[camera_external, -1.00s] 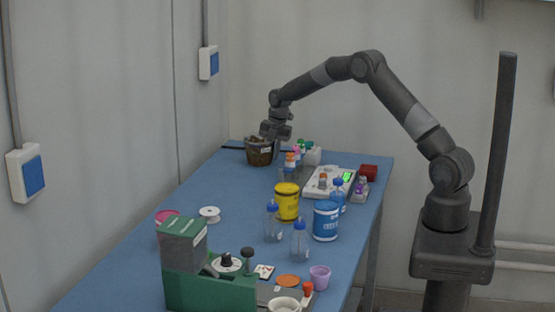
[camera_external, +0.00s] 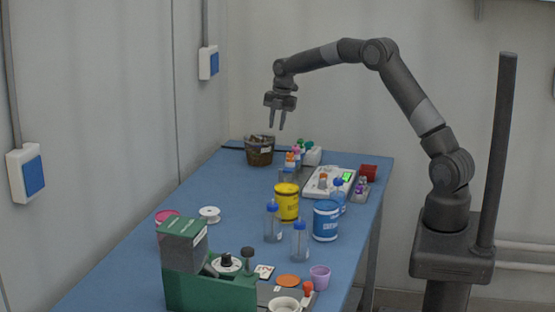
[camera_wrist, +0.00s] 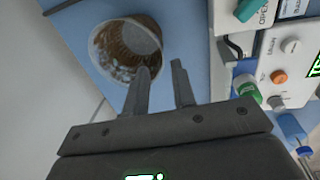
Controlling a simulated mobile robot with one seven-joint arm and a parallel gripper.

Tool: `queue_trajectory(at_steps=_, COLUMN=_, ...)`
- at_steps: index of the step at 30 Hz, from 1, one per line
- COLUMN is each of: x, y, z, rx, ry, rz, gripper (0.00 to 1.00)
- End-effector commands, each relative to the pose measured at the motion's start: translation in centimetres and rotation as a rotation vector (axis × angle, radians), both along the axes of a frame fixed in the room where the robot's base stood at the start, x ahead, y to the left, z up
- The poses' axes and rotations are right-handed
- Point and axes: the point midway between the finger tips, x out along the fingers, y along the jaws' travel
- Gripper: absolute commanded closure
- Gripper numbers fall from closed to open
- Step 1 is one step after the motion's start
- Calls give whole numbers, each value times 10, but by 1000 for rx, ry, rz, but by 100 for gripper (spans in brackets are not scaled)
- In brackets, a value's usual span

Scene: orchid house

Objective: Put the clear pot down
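The clear pot (camera_external: 259,156) stands upright on the blue table (camera_external: 120,266) near its far end. Brown bark-like pieces fill it, and it bears a small white label. In the wrist view, the pot (camera_wrist: 103,46) is seen from above at the upper left, its round rim pale and see-through. My gripper (camera_external: 276,127) is open and empty, fingers pointing down, above and slightly right of the pot. In the wrist view, the gripper's fingers (camera_wrist: 160,66) stand apart with nothing between them, and the left fingertip overlaps the pot's lower edge.
Small vials with coloured caps (camera_external: 296,157) and a white device (camera_external: 322,188) stand right of the pot. A yellow jar (camera_external: 287,203), a blue jar (camera_external: 326,222) and blue-capped bottles (camera_external: 300,243) are nearer. The wall is close on the left; table left of the jars is mostly clear.

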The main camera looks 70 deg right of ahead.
Motion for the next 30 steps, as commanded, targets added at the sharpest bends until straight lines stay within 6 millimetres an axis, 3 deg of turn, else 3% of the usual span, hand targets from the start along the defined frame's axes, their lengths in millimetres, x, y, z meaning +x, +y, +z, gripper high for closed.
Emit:
queue_trajectory(at_steps=5, x=-4, y=8, z=18, rx=-1, ry=-5, rz=-19, gripper=76)
queue_trajectory(at_steps=11, x=-27, y=56, z=67, rx=1, ry=-37, rz=-165, gripper=76)
queue_trajectory(at_steps=15, x=-57, y=99, z=105, rx=15, ry=-71, rz=-315, gripper=76)
queue_trajectory(at_steps=21, x=-111, y=155, z=146, rx=51, ry=-121, rz=-529, gripper=76)
queue_trajectory(at_steps=30, x=-206, y=224, z=179, rx=149, ry=-201, rz=-849, gripper=76)
